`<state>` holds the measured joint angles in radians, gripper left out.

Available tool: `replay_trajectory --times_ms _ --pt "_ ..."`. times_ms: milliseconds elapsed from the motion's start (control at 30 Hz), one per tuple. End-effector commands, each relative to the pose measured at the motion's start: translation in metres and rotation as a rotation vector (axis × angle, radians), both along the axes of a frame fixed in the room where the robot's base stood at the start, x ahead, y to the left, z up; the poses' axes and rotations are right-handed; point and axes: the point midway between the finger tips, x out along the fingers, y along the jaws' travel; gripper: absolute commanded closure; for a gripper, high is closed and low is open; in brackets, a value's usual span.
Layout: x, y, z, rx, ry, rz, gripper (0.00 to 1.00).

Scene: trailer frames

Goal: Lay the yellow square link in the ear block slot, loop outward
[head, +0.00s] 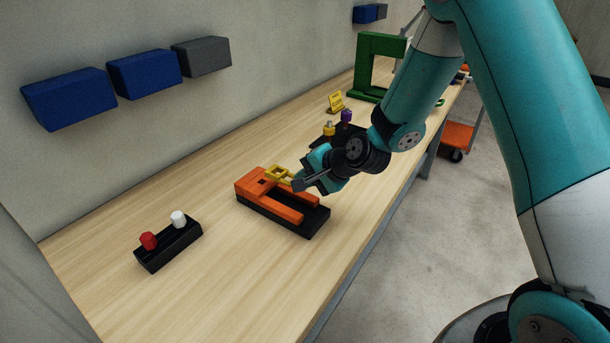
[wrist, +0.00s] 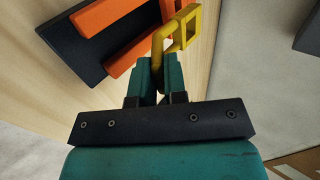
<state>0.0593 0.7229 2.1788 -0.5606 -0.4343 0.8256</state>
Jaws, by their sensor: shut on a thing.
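The yellow square link (head: 280,173) has a square loop and a bent shank. In the wrist view the link (wrist: 186,27) has its loop at upper right, beyond the fingertips. My gripper (wrist: 158,80) is shut on its shank; in the head view my gripper (head: 301,183) reaches in from the right. The ear block (head: 256,190) is an orange fork with two prongs and an open slot, on a black base. In the wrist view the ear block (wrist: 104,14) lies at upper left. The link appears over its far side; I cannot tell whether they touch.
A black holder (head: 155,258) with red and white pegs stands at left front. A dark holder (head: 325,141) with yellow and purple pegs, a yellow sign (head: 336,101) and a green frame (head: 364,66) stand farther back. Blue bins (head: 68,97) hang on the wall.

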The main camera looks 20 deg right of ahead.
Motion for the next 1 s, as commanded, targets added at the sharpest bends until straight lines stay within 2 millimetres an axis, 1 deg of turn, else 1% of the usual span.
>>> replay_trajectory --times_ms 33,100,333,1000 --pt "0.0 0.0 -0.01 0.001 -0.001 0.0 1.0" --pt "0.0 0.0 -0.017 0.0 -0.001 -0.001 1.0" --pt "0.001 0.0 -0.034 0.001 -0.002 -0.001 1.0" --pt "0.0 0.0 -0.035 -0.001 -0.002 0.0 1.0"
